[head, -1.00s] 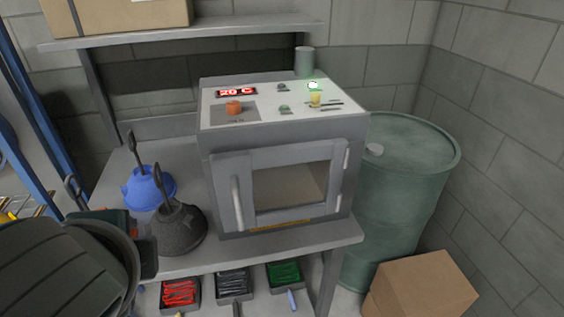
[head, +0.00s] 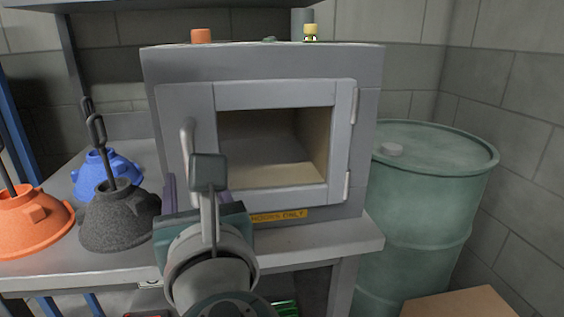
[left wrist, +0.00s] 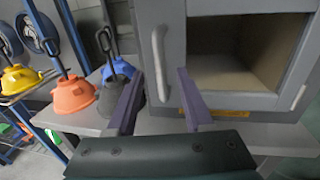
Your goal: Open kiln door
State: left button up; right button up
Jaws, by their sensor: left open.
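The grey kiln (head: 260,62) stands on a metal table. Its door (head: 275,95) is shut, with a large window onto a pale, empty-looking chamber. The upright light-grey handle (head: 187,138) is on the door's left side, and the hinges are on the right. My left gripper (head: 196,186) is in front of the handle's lower part, partly hidden by my own wrist. In the left wrist view the two purple fingers of the gripper (left wrist: 160,76) are spread, with the handle (left wrist: 159,55) showing between them. I cannot tell whether they touch it. My right gripper is not in view.
Left of the kiln stand a dark grey hood (head: 118,218), a blue hood (head: 105,172) and an orange hood (head: 32,222). A yellow hood (left wrist: 20,78) shows in the left wrist view. A green drum (head: 425,220) stands right of the table, with a cardboard box (head: 460,303) in front.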

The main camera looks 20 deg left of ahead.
aim_at(196, 196)
pick_arm(q)
jog(key=x, duration=0.7)
jog(key=shift+w+a, duration=0.1)
grip_shut()
dwell(1.2)
